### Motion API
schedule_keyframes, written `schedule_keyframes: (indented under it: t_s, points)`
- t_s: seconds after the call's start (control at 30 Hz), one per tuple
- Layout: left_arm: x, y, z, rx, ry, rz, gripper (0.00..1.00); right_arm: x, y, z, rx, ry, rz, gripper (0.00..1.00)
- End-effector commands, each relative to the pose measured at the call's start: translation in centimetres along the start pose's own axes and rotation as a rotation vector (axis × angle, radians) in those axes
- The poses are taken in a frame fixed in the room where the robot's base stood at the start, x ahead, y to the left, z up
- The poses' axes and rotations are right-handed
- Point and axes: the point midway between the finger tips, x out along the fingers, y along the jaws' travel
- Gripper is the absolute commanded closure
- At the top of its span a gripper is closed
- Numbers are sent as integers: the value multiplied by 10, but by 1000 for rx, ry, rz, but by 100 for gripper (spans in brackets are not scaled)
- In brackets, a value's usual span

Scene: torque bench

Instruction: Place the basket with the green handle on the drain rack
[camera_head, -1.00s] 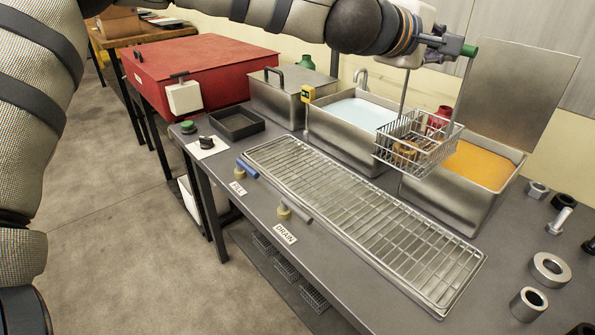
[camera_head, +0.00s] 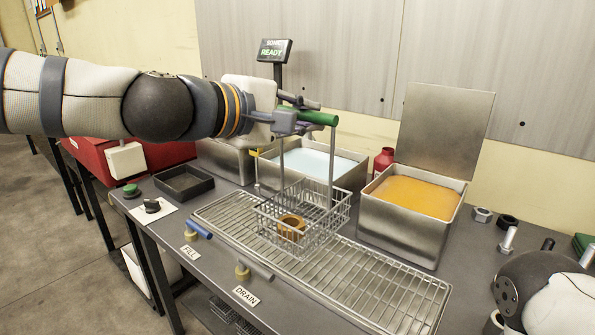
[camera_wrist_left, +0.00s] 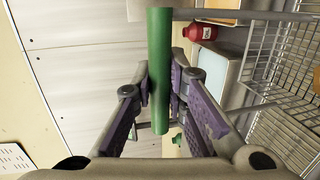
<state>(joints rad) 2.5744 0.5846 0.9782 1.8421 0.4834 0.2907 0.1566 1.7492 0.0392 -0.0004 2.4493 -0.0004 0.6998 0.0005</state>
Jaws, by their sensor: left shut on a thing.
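My left gripper (camera_head: 303,113) is shut on the green handle (camera_head: 322,119) of the wire basket (camera_head: 318,232). The basket hangs roughly level below the gripper and holds a brown ring-shaped part (camera_head: 291,227). It is over the left-middle part of the silver drain rack (camera_head: 385,295); I cannot tell whether its bottom touches the rack. In the left wrist view the green handle (camera_wrist_left: 159,60) lies between the fingers (camera_wrist_left: 160,95), with the basket mesh (camera_wrist_left: 285,70) at the right. My right gripper is not seen; only part of my right arm shows at the lower right.
Behind the rack stand a tank of pale liquid (camera_head: 325,165) and a tank of orange liquid (camera_head: 410,230) with its lid raised. A red bottle (camera_head: 384,160) stands between them. Nuts and bolts (camera_head: 507,240) lie at the right. The rack's right half is bare.

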Motion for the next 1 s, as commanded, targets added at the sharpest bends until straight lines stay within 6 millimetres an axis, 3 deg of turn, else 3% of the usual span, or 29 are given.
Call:
schedule_keyframes:
  t_s: [0.1,0.3,0.53,0.7,1.0]
  points:
    - [26,-12,-23,-5,2,-3,100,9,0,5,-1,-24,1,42]
    - [55,-45,-45,-6,0,-4,100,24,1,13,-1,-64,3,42]
    - [69,-58,-57,-2,1,1,100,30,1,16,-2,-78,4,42]
    - [77,-89,-58,-4,-1,-2,100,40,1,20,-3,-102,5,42]
    - [76,-88,-57,0,0,2,100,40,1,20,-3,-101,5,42]
